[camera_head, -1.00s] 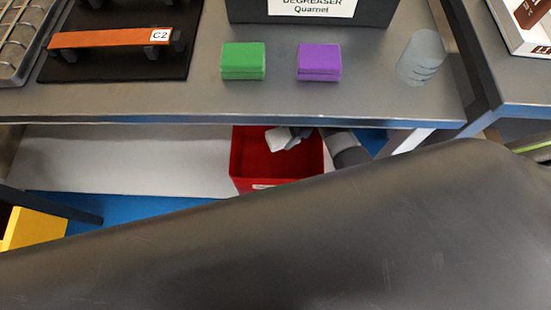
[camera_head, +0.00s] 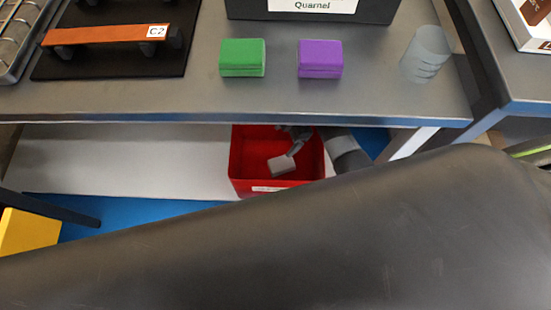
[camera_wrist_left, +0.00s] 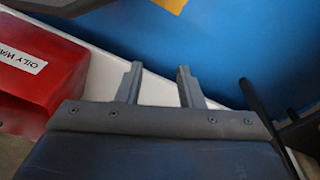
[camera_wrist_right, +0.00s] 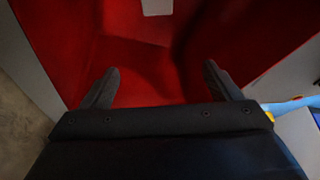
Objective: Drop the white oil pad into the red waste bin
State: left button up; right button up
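The red waste bin (camera_head: 237,172) stands under the table, open at the top. The white oil pad (camera_head: 283,166) shows inside the bin's outline, greyish in shade, just past the fingertips of my right gripper (camera_head: 292,150). I cannot tell whether it rests on the bin floor. In the right wrist view, my right gripper (camera_wrist_right: 160,85) is open with nothing between its fingers, facing the bin's red inside (camera_wrist_right: 135,55). A pale patch at that view's top edge may be the pad. My left gripper (camera_wrist_left: 158,85) is open and empty, right of the labelled bin (camera_wrist_left: 35,75).
The steel table (camera_head: 150,100) overhangs the bin's back. On it stand a green block (camera_head: 242,58), a purple block (camera_head: 320,59), a translucent cylinder (camera_head: 426,54) and a rack with an orange bar (camera_head: 105,35). A yellow object (camera_head: 28,231) is at lower left.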

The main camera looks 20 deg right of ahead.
pick_arm(q)
notch_tip(320, 180, down, 8)
jog(key=s+a+p, duration=0.1)
jog(key=s+p, duration=0.1)
jog(key=p, duration=0.1)
jog(key=shift+a+g+y+p, duration=0.3)
jog(key=shift+a+y+p, duration=0.05)
jog(key=shift+a+y, duration=0.05)
pick_arm(e)
jog(key=v, duration=1.2)
pick_arm(q)
jog(key=shift+r, duration=0.15)
pick_arm(e)
jog(key=shift+a, duration=0.1)
